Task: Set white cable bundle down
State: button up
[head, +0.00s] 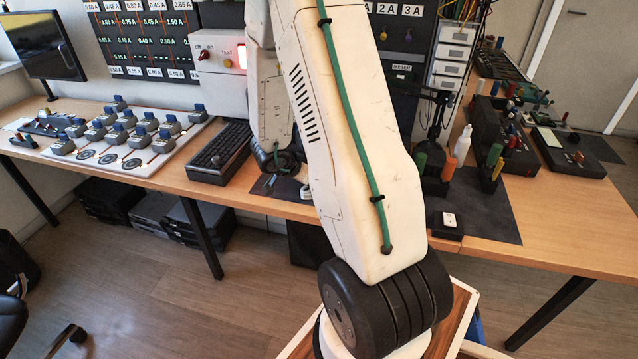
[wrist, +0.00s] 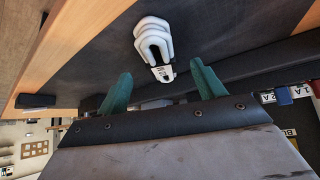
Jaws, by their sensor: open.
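The white cable bundle (wrist: 153,42) lies on a dark mat (wrist: 95,45) in the upper middle of the wrist view. It is a folded white coil with a light band marked in dark at its near end. My gripper (wrist: 162,86) shows in the wrist view with its two green fingers spread wide apart. Nothing is between the fingers, and the bundle lies just beyond their tips, in line with the gap. In the head view my arm covers most of this spot; only a small white piece of the bundle (head: 306,191) shows beside the arm.
A black keyboard (head: 219,152) lies left of my arm, and a board of grey-blue connectors (head: 125,135) lies farther left. A small black block with a white top (head: 447,226) sits near the bench's front edge. Bottles and tool holders (head: 462,145) stand to the right.

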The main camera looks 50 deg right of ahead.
jog(key=shift+d+r+x, duration=0.1)
jog(key=shift+d+x, duration=0.05)
jog(key=shift+x, duration=1.25)
jog(key=shift+d+r+x, duration=0.15)
jog(key=shift+x, duration=1.2)
jog(key=c, duration=1.3)
